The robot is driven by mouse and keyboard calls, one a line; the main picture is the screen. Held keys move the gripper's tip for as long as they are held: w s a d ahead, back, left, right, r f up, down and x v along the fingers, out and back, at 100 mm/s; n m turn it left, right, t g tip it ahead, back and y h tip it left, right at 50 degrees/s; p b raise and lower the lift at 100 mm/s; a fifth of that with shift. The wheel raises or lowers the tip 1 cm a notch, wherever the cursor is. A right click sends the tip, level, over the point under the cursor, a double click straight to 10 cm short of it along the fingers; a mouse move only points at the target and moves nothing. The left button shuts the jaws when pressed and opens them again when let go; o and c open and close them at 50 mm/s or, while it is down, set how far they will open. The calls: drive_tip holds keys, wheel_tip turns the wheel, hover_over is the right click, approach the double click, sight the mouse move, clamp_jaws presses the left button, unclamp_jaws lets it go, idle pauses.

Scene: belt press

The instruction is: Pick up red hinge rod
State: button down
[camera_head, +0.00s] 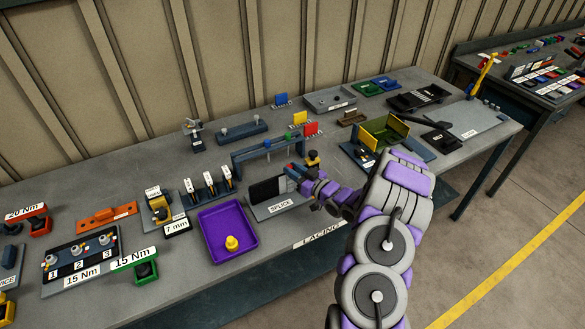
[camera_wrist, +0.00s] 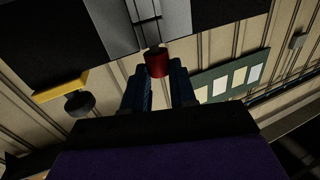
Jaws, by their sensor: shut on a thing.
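The red hinge rod shows in the wrist view as a short red cylinder (camera_wrist: 157,63) at the upper middle. My gripper (camera_wrist: 160,82) has its two dark blue fingers on either side of the red cylinder and is shut on it. Above the red part is a thin grey piece and a grey block. I cannot tell whether the rod is still inside the block. In the head view my gripper (camera_head: 293,174) is at the right end of the black and grey block behind the SPLICE label (camera_head: 281,205). The rod is mostly hidden there.
A purple tray (camera_head: 213,248) with a yellow knob (camera_head: 232,243) lies to the left. A dark blue rack (camera_head: 265,146) stands behind my gripper. An olive open box (camera_head: 384,131) is to the right. The LACING label (camera_head: 320,234) marks the bench's front edge.

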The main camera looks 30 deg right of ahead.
drive_tip(key=shift+s+a, duration=0.15)
drive_tip(key=shift+a, duration=0.1)
drive_tip(key=s+r, duration=0.1)
drive_tip(key=s, duration=0.6)
drive_tip(key=shift+r+p, duration=0.25)
drive_tip(key=shift+p, duration=0.1)
idle(1.1)
drive_tip(key=shift+d, duration=0.15)
idle(0.4)
